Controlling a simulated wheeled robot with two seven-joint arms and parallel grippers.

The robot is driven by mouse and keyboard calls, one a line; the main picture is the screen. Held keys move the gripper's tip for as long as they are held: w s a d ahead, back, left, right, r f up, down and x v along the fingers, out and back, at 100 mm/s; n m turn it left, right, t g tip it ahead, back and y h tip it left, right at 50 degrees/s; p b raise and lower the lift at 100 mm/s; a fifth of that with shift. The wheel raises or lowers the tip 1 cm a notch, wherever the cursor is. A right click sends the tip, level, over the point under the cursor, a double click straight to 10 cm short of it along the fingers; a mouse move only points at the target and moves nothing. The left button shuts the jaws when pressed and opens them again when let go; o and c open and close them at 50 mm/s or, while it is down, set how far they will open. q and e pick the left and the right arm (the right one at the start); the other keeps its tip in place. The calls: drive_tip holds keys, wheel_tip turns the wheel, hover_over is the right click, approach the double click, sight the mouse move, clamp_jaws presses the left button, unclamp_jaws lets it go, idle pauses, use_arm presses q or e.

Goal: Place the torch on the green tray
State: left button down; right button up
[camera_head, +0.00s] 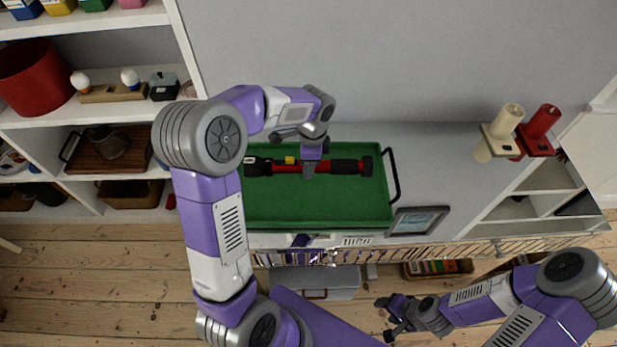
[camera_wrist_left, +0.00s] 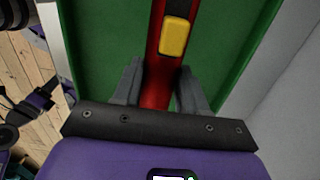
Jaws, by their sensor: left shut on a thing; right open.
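The torch (camera_head: 345,167) is red and black with a yellow switch, and lies lengthwise over the green tray (camera_head: 310,205) in the head view. My left gripper (camera_head: 309,172) is shut on the middle of its red body. In the left wrist view the torch (camera_wrist_left: 176,37) runs between the two grey fingers (camera_wrist_left: 160,88), with the green tray (camera_wrist_left: 225,45) behind it. I cannot tell whether the torch touches the tray floor. My right gripper (camera_head: 393,318) is open and empty, low at the right, well away from the tray.
A black handle (camera_head: 394,175) stands at the tray's right end. A framed picture (camera_head: 418,221) is just right of the tray. Shelves with a red bin (camera_head: 35,78) stand at the left.

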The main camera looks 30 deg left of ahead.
use_arm(q)
drive_tip(key=shift+f+b, duration=0.75)
drive_tip(key=shift+f, duration=1.9)
drive_tip(key=shift+f, duration=0.2)
drive_tip(key=c, duration=0.6)
unclamp_jaws()
drive_tip(key=shift+r, duration=0.1)
drive_tip(key=r+p, duration=0.1)
drive_tip(key=r, duration=0.3)
drive_tip(key=r+p, duration=0.1)
drive_tip(key=r, duration=0.3)
drive_tip(key=r+p, duration=0.1)
drive_tip(key=r, duration=0.3)
drive_tip(key=shift+w+d+r+p, duration=0.1)
drive_tip(key=shift+w+d+p, duration=0.1)
drive_tip(key=shift+d+p, duration=0.1)
